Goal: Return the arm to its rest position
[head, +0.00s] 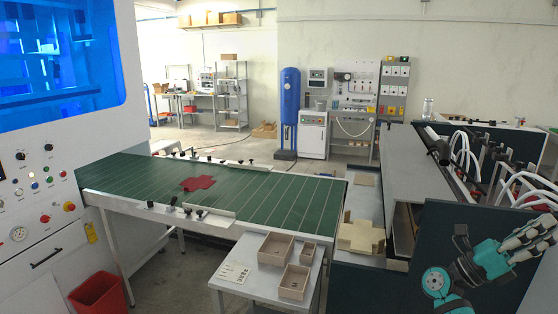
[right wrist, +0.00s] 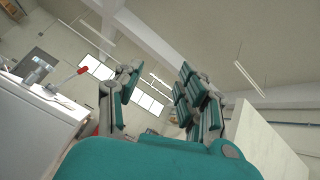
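My right arm (head: 487,267), teal and grey, is folded at the lower right corner of the head view, beside the dark panel of the machine. Its gripper (head: 542,230) points up and to the right, with nothing in it. In the right wrist view the fingers of this gripper (right wrist: 160,85) stand apart with an empty gap between them, pointing toward the ceiling and windows. My left arm and left gripper are not in view.
A green conveyor (head: 270,196) holds a red cross-shaped blank (head: 198,184). A small table (head: 246,290) carries open boxes (head: 276,250) and a paper sheet. A tan blank (head: 361,237) lies by the machine (head: 399,172). A red bin (head: 99,294) stands lower left.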

